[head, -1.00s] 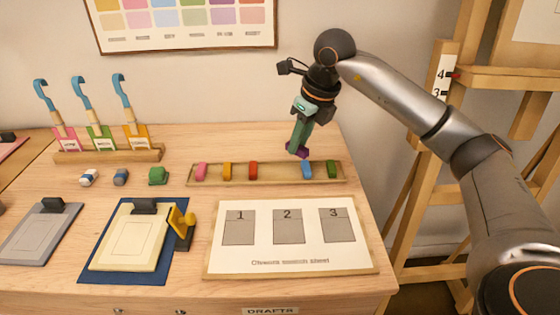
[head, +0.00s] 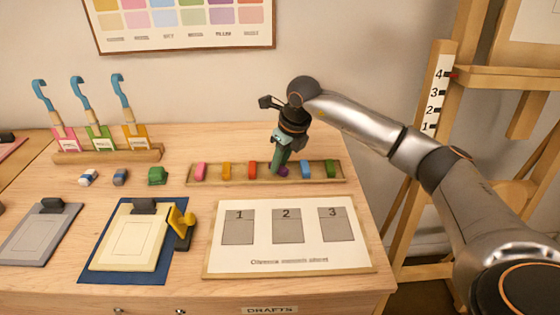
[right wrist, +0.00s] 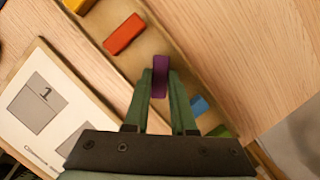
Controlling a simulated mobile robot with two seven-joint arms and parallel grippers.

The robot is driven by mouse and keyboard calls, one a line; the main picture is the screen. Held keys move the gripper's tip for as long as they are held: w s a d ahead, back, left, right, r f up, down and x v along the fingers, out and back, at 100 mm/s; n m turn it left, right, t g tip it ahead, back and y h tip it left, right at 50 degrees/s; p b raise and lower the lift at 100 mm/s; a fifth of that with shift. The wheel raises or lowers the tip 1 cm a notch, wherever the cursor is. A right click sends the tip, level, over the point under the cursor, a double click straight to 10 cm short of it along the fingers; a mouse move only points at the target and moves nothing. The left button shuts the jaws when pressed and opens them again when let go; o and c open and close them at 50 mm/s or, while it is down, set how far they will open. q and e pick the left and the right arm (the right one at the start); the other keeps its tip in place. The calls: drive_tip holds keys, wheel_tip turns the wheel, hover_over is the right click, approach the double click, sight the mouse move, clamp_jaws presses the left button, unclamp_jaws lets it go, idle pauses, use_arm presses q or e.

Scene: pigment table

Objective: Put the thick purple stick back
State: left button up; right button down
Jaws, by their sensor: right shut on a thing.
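The thick purple stick (head: 283,171) is between the fingers of my right gripper (head: 281,164), which is shut on it. In the right wrist view the purple stick (right wrist: 160,76) stands out between the green fingertips (right wrist: 160,88). It is over the long wooden tray (head: 218,182), in the space between the red stick (head: 252,170) and the blue stick (head: 305,169). I cannot tell whether its lower end touches the tray floor. My left gripper is not in view.
The tray also holds a pink stick (head: 201,171), a yellow stick (head: 226,170) and a green stick (head: 331,168). A numbered board (head: 290,262) lies in front of it. Scrapers in a wooden rack (head: 70,157) stand at the left. An easel (head: 440,190) is at the right.

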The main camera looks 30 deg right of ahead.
drive_tip(key=shift+f, duration=0.1)
drive_tip(key=c, duration=1.2)
unclamp_jaws()
drive_tip(key=shift+f, duration=0.1)
drive_tip(key=o, duration=0.5)
drive_tip(key=shift+c, duration=0.2)
drive_tip(key=shift+r, duration=0.35)
drive_tip(key=v, duration=1.1)
drive_tip(key=shift+r+p, duration=0.3)
drive_tip(key=shift+r, duration=0.05)
drive_tip(key=shift+s+r, duration=0.1)
drive_tip(key=shift+s, duration=0.05)
